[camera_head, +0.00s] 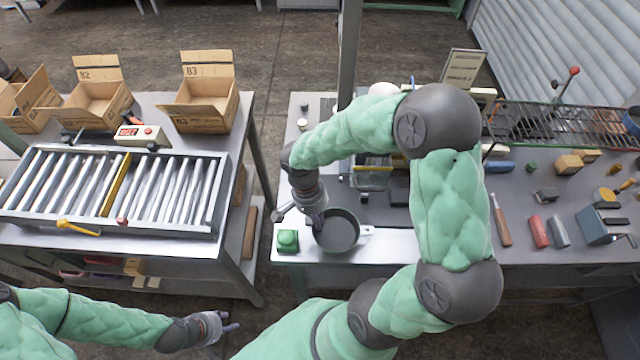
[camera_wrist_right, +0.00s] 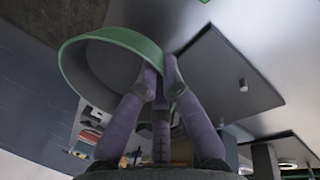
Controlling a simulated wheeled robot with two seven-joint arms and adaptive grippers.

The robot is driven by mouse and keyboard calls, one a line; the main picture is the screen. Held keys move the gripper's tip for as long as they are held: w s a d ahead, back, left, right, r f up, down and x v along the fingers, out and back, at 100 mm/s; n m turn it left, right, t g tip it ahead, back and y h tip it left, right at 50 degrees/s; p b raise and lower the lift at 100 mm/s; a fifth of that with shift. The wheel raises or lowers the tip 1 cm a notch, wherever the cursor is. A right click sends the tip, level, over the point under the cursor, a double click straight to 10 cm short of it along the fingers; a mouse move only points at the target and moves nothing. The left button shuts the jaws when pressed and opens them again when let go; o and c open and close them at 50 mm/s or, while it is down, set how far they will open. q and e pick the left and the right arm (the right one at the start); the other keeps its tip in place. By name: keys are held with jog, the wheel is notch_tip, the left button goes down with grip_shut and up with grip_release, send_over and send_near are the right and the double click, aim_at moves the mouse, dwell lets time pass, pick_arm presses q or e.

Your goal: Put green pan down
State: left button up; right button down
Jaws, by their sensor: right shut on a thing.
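The green pan (camera_head: 340,235) has a dark inside and a green rim. In the head view it is over the left end of the right-hand bench (camera_head: 400,246). My right gripper (camera_head: 320,222) is at the pan's upper left rim. The right wrist view shows its purple fingers (camera_wrist_right: 165,85) shut on the rim of the pan (camera_wrist_right: 105,62). I cannot tell whether the pan's base touches the bench. My left gripper (camera_head: 228,326) is low in the head view, away from the benches, with nothing visible in it; its finger opening is unclear.
A green button box (camera_head: 288,240) stands just left of the pan. A roller conveyor (camera_head: 115,190) and open cardboard boxes (camera_head: 200,100) are on the left bench. Tools and blocks (camera_head: 540,231) lie to the right. The bench strip right of the pan looks clear.

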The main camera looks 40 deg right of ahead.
jog(key=w+d, duration=0.6)
jog(key=w, duration=0.1)
jog(key=w+d, duration=0.3)
jog(key=shift+w+f, duration=0.1)
jog(key=shift+w, duration=0.15)
jog(key=shift+f+b, duration=0.35)
jog(key=shift+f, duration=1.35)
jog(key=shift+a, duration=0.1)
jog(key=c, duration=1.8)
grip_release()
jog(key=shift+f, duration=0.15)
jog(key=o, duration=0.4)
